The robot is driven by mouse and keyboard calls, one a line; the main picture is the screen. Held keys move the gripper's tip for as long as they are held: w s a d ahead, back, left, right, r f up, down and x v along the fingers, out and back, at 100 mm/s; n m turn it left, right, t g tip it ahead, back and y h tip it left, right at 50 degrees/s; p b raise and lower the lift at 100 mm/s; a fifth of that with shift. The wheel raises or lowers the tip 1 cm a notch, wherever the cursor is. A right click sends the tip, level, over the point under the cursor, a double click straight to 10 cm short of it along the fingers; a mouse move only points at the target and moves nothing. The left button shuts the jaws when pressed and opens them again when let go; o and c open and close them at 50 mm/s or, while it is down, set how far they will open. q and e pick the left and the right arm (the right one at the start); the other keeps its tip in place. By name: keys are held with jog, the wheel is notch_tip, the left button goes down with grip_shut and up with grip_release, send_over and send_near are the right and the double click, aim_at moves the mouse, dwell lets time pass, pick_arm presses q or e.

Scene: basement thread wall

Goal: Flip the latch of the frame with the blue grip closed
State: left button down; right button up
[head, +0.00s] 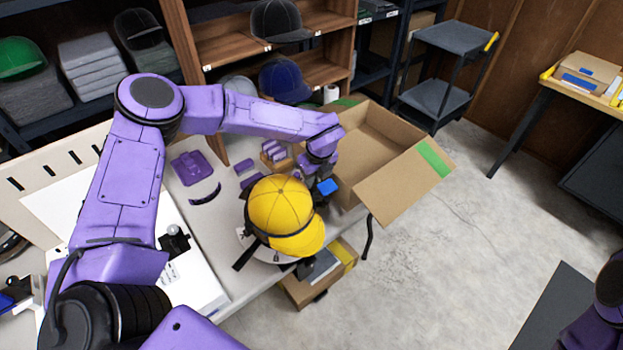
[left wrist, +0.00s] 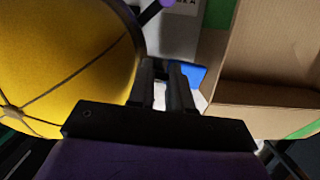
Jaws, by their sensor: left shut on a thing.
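A yellow cap (head: 285,208) sits on the round cap frame at the table's right edge, with a black strap around it. The frame's blue grip (head: 327,187) is on the cap's right side, beside the cardboard box. My left gripper (head: 318,183) reaches down to it from above. In the left wrist view, my left gripper's two dark fingers (left wrist: 167,76) are close together, with the blue grip (left wrist: 191,74) showing at their tips and to their right. The yellow cap (left wrist: 65,60) fills the left side there. The latch's hinge is hidden. My right gripper is not in view.
An open cardboard box (head: 405,182) stands close to the right of my left gripper. Purple parts (head: 192,167) and small purple pieces lie on the table behind the cap. Shelves with caps stand at the back. The concrete floor (head: 450,240) to the right is mostly clear.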

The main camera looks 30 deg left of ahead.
pick_arm(q)
jog(key=y+b, duration=0.1)
jog(key=b, duration=0.1)
jog(key=d+t+y+b, duration=0.1)
jog(key=b, duration=0.1)
jog(key=shift+s+d+f+t+y, duration=0.2)
jog(key=shift+s+d+t+y, duration=0.1)
jog(key=shift+s+y, duration=0.1)
jog(key=shift+s+d+r+t+y+b, duration=0.1)
jog(key=shift+d+r+t+y+b, duration=0.15)
jog(key=shift+y+b, duration=0.45)
jog(key=c, duration=1.3)
grip_release()
jog(key=b+v, duration=0.2)
jog(key=v, duration=0.8)
jog(key=shift+s+r, duration=0.15)
